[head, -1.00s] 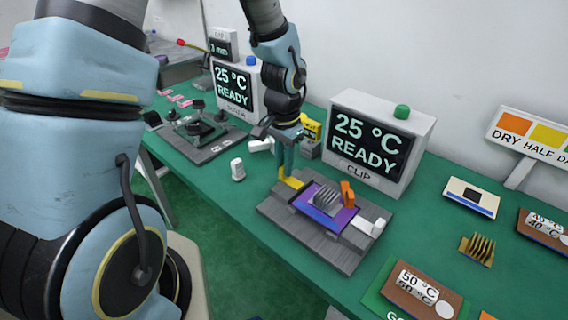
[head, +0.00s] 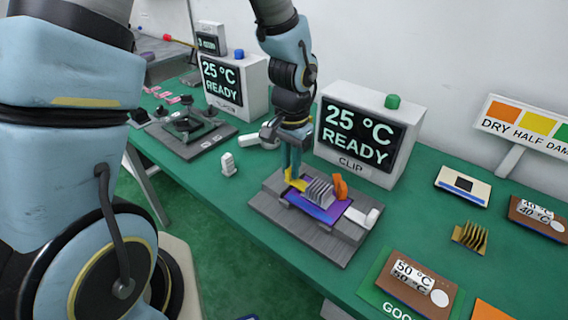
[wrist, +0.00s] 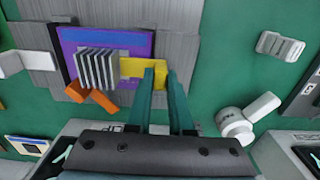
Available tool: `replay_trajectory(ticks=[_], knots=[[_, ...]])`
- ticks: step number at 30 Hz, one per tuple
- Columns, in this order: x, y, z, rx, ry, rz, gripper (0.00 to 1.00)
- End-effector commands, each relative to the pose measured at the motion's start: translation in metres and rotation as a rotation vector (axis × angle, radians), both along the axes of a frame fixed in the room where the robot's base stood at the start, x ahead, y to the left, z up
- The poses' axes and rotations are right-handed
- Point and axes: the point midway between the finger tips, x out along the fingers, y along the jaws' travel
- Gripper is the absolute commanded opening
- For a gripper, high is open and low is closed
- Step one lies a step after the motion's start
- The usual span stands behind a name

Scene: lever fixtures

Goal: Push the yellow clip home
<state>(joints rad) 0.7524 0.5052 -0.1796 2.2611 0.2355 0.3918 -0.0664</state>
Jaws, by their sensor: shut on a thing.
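The yellow clip (head: 297,183) is low at the left side of the grey finned heat sink (head: 319,191). In the wrist view the clip (wrist: 135,68) reaches the right side of the fins (wrist: 97,68), apparently touching them. The fins sit on a purple and blue board (wrist: 140,42). My gripper (head: 291,175) points down with its teal fingers either side of the clip's near end, shut on it. The gripper also shows in the wrist view (wrist: 160,75). An orange clip (head: 340,186) stands at the opposite side of the fins, tilted in the wrist view.
The board lies on a grey fixture (head: 268,208) with a white block (head: 373,216) at its right. The CLIP display box (head: 360,138) reads 25 °C READY close behind. A small white piece (head: 228,164) stands left. Brown blocks (head: 420,283) lie right.

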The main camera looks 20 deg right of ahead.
Motion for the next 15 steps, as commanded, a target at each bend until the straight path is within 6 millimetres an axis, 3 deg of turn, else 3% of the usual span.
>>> replay_trajectory(ticks=[5, 6, 13, 15], knots=[[-0.0035, -0.0026, 0.0002, -0.004, 0.003, -0.005, 0.00], [-0.0036, -0.0028, 0.0002, -0.004, 0.003, -0.005, 0.22], [-0.0028, -0.0021, 0.0002, -0.003, 0.003, -0.004, 0.47], [-0.0025, -0.0019, 0.0001, -0.003, 0.003, -0.004, 0.50]])
